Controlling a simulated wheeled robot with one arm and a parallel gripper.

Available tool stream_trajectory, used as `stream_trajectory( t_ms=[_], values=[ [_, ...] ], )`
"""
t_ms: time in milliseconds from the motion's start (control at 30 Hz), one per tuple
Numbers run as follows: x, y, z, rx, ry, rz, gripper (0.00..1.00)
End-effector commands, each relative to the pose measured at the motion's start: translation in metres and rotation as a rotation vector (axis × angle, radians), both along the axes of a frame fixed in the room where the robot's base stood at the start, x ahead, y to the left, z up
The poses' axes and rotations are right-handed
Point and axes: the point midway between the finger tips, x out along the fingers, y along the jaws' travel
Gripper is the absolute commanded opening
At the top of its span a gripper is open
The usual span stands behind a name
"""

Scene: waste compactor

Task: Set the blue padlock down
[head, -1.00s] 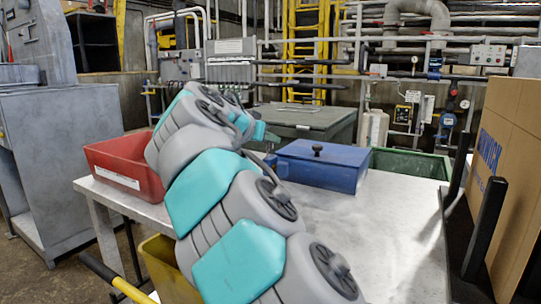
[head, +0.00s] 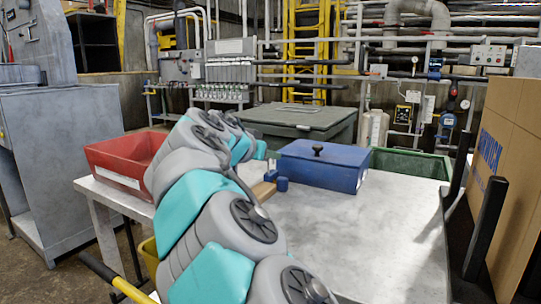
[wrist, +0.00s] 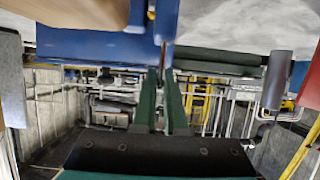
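In the wrist view, which looks upside down, my gripper's two dark green fingers (wrist: 162,78) stand close together with a narrow gap. A blue body, which looks like the blue padlock (wrist: 167,20), is right at the fingertips, with a thin dark part between them. The grip seems to be on this thin part, though it is small and blurred. In the head view my arm hides the gripper. Small blue pieces (head: 282,184) show beside a wooden block (head: 263,190) on the table (head: 350,235); I cannot tell whether one is the padlock.
A blue box with a black knob (head: 322,168) stands on the table. A red bin (head: 120,160) is left, a green bin (head: 410,163) behind. A cardboard box (head: 505,150) and black posts (head: 485,228) border the right. The table's right part is clear.

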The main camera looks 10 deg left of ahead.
Motion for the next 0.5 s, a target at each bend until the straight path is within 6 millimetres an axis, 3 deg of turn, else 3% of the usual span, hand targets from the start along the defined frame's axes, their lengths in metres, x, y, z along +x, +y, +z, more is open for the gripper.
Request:
stream_trajectory(
  t_ms=[33,233,500],
  values=[
    [0.0000,0.0000,0.0005,0.000,0.000,0.000,0.16],
    [0.0000,-0.0001,0.0005,0.000,0.000,0.000,0.37],
    [0.0001,-0.0001,0.0013,0.000,0.000,0.000,0.37]
  ],
)
